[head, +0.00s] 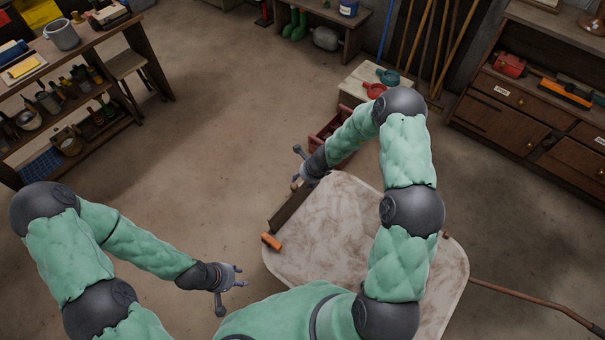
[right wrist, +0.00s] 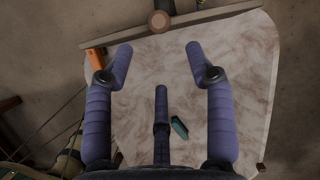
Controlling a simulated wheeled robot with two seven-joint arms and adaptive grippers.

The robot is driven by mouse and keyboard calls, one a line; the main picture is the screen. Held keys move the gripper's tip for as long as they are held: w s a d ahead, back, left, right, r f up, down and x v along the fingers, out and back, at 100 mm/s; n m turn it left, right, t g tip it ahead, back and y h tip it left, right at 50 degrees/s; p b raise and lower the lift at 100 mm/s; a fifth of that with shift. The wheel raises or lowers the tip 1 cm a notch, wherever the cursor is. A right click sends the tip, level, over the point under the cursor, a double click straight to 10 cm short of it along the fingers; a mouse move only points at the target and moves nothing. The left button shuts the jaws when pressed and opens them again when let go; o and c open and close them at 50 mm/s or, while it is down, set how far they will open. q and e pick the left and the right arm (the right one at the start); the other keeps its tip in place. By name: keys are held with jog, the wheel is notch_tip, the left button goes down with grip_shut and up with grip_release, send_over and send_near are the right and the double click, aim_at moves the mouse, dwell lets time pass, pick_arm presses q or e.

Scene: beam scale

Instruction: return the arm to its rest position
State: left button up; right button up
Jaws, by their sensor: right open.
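My right gripper (head: 303,167) is above the far left edge of the pale marbled tabletop (head: 330,235). In the right wrist view its purple fingers (right wrist: 158,58) are spread wide with nothing between them. A brown beam with a round hub (right wrist: 160,20) lies beyond the fingertips, apart from them; the beam (head: 288,208) also shows at the table's left edge in the head view. An orange block (head: 272,241) is by the beam's near end. A small teal block (right wrist: 179,128) is over the tabletop between the fingers' bases. My left gripper (head: 231,289) is open and empty, left of the table.
A dark red crate (head: 337,132) is just beyond the table. A pale box (head: 358,82) behind it holds a red and a teal pan. A cluttered workbench (head: 95,50) is at left, a drawer cabinet (head: 510,105) at right. The floor at left centre is clear.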

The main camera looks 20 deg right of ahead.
pick_arm(q)
notch_tip(320, 180, down, 10)
jog(key=b, duration=1)
pick_arm(e)
jog(key=s+a+f+n+g, duration=0.1)
jog(key=s+a+f+n, duration=0.2)
jog(key=s+n, duration=0.5)
jog(key=s+a+f+n+g+y, duration=0.1)
jog(key=s+a+f+n, duration=0.3)
jog(key=s+n, duration=0.4)
jog(key=s+a+f+n+g, duration=0.1)
jog(key=s+a+f+n, duration=0.3)
jog(key=s+a+n, duration=0.2)
jog(key=s+n, duration=0.2)
jog(key=s, duration=0.2)
jog(key=shift+f+y, duration=0.25)
jog(key=shift+y, duration=0.15)
pick_arm(q)
jog(key=shift+f, duration=0.1)
